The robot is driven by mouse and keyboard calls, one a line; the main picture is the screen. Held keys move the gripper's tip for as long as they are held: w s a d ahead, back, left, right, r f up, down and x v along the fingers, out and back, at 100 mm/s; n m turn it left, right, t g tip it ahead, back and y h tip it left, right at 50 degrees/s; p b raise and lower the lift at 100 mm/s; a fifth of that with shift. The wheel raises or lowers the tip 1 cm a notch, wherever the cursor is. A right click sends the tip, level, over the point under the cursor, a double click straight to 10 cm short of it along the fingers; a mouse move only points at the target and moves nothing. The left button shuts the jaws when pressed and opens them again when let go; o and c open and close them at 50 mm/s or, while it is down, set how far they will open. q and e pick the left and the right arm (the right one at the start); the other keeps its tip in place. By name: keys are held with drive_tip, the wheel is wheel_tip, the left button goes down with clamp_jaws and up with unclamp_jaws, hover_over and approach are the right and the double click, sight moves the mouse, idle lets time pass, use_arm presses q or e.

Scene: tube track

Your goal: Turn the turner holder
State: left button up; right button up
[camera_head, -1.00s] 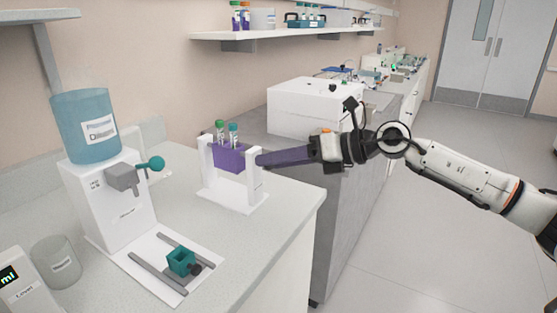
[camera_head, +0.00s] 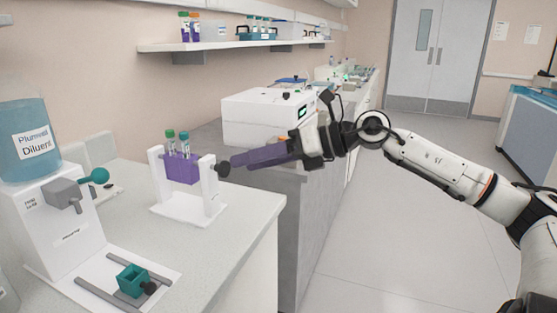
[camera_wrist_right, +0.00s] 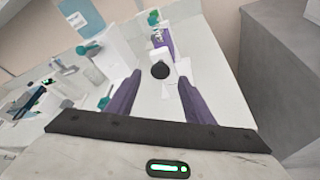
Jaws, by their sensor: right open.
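The turner holder is a white stand (camera_head: 210,190) with two posts on the counter. A purple rack (camera_head: 183,170) hangs between the posts and holds two upright tubes with green and teal caps (camera_head: 184,137). A black knob (camera_head: 223,169) sticks out from the right post. My right gripper (camera_head: 237,160) is open and empty, its purple fingers pointing left at the knob. In the right wrist view the knob (camera_wrist_right: 160,70) shows between the two fingertips (camera_wrist_right: 159,77), and I cannot tell whether they touch it. My left gripper is not in view.
A white dispenser (camera_head: 55,228) with a blue diluent bottle (camera_head: 22,145) stands left on the counter. A teal block (camera_head: 132,281) on rails lies in front of it. A white machine (camera_head: 262,118) stands behind my gripper. The floor at right is clear.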

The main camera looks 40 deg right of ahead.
drive_tip(key=v, duration=0.5)
drive_tip(key=shift+s+d, duration=0.1)
drive_tip(key=shift+s, duration=0.05)
idle(0.4)
